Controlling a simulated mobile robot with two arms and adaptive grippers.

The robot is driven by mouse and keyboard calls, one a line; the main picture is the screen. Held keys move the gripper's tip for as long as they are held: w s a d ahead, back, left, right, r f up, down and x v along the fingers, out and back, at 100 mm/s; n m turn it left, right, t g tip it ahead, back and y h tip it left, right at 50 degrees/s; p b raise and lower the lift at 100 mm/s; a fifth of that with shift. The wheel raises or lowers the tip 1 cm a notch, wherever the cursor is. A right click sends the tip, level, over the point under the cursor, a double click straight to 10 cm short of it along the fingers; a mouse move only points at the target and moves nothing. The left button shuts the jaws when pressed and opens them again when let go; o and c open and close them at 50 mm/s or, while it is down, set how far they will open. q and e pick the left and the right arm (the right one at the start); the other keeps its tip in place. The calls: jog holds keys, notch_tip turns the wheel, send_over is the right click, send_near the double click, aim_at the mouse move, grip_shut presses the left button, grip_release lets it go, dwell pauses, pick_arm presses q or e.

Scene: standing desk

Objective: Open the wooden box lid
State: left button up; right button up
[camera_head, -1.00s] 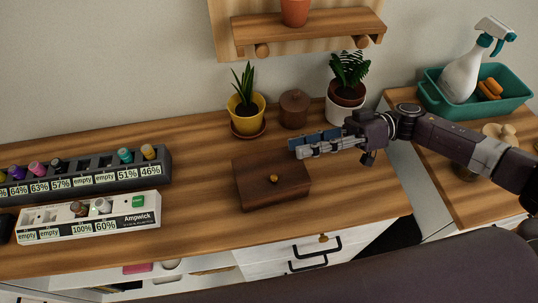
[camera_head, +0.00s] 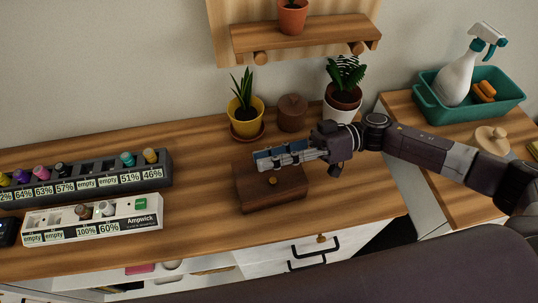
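The wooden box (camera_head: 272,198) is dark brown and sits on the desk near its front middle. My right gripper (camera_head: 256,161) reaches in from the right and lies over the back part of the lid, behind the knob. It hides part of the box's back edge. I cannot tell whether its fingers touch the lid or how far apart they are. My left gripper is not in view.
A yellow plant pot (camera_head: 246,115), a brown lidded jar (camera_head: 291,113) and a white plant pot (camera_head: 341,108) stand behind the box. Battery racks (camera_head: 92,226) lie to the left. A teal bin (camera_head: 468,105) stands at the right. Desk in front of the box is clear.

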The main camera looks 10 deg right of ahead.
grip_shut()
jog(key=shift+o, duration=1.4)
grip_release()
jog(key=shift+d, duration=0.1)
jog(key=w+d, duration=0.1)
jog(key=d, duration=1.1)
jog(key=shift+w+a, duration=0.1)
